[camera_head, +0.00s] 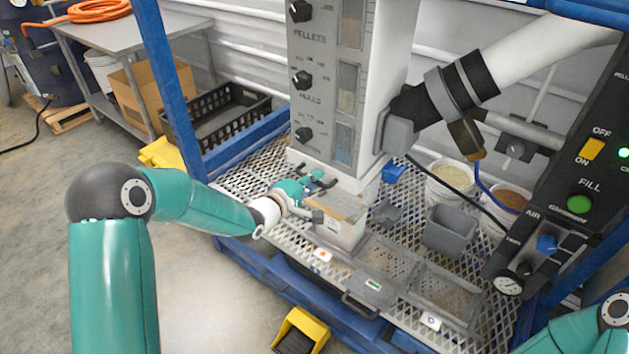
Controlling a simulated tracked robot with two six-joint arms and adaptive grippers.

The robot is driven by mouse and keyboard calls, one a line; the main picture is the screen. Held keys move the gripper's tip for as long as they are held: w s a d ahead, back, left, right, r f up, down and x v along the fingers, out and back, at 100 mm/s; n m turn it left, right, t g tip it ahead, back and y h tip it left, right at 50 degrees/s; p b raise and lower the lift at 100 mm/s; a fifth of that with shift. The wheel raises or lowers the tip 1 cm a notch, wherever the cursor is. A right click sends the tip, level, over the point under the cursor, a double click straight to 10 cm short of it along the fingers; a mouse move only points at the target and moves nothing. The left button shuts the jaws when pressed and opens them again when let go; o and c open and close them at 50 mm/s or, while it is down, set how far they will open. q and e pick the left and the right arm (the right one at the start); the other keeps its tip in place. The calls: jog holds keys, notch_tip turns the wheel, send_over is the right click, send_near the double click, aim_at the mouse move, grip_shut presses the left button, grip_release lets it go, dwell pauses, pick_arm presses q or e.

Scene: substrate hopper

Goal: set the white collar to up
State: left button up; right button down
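The grey hopper column (345,90) stands at the centre. A pale band at its foot (345,180) looks like the white collar, though I cannot clearly make out its setting. Just below it is a white container with a brownish top (343,228). My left gripper (322,198) is at the front left of the column's foot. Its dark fingers look spread, one near the band and one lower by the container. I cannot tell whether they touch anything. Only part of my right arm shows at the bottom right; its gripper is out of view.
A mesh deck (250,185) surrounds the column. A grey bin (449,230) and buckets (455,180) stand to the right. A black control panel (575,190) is at the far right. A blue frame post (168,80) rises at the left, and a yellow pedal (300,330) lies on the floor.

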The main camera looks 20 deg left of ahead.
pick_arm(q)
grip_shut()
notch_tip(320, 180, up, 4)
jog(key=shift+r+p, duration=0.1)
jog(key=shift+p, duration=0.7)
jog(key=shift+o, duration=2.3)
grip_release()
jog(key=shift+o, duration=0.3)
jog(key=v, duration=1.2)
